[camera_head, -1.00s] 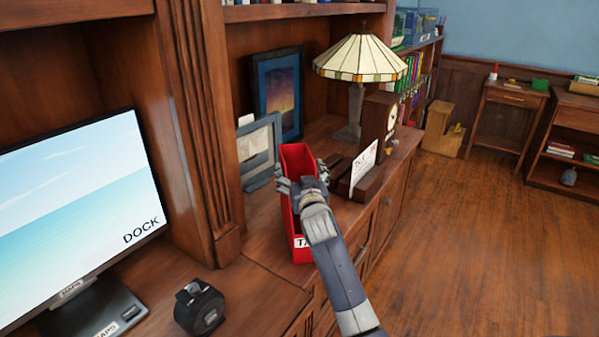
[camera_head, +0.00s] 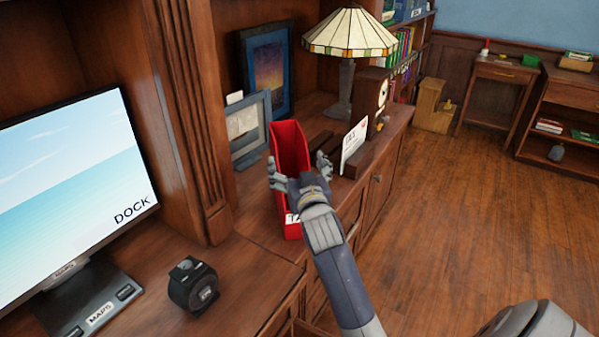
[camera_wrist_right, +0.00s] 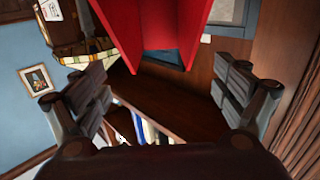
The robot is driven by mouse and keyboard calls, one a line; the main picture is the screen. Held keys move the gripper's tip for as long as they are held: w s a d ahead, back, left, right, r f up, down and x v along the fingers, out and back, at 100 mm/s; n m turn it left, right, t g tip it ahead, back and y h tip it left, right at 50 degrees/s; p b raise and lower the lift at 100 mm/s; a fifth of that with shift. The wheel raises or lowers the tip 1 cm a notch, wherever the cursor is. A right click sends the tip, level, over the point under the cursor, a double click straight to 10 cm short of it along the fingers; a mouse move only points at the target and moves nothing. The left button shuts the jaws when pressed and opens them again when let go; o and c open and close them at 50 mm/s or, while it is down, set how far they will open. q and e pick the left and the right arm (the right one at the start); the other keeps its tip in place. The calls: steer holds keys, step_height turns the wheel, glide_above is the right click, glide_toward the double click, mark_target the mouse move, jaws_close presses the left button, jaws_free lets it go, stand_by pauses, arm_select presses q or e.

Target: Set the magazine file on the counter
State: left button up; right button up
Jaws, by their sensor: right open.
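The red magazine file (camera_head: 290,147) stands upright on the wooden counter (camera_head: 262,205), with a white label low on its front, partly hidden by my right gripper. My right gripper (camera_head: 298,170) is open, its fingers spread at either side of the file's near part in the head view. In the right wrist view the file (camera_wrist_right: 150,30) shows at the top, beyond and between the open fingers (camera_wrist_right: 160,95), with nothing held between the pads. My left gripper is not in view.
Picture frames (camera_head: 245,125) stand behind the file. A letter holder with a white card (camera_head: 353,145) and a lamp (camera_head: 349,35) stand to its right.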

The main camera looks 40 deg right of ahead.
steer(key=shift+v, duration=1.7)
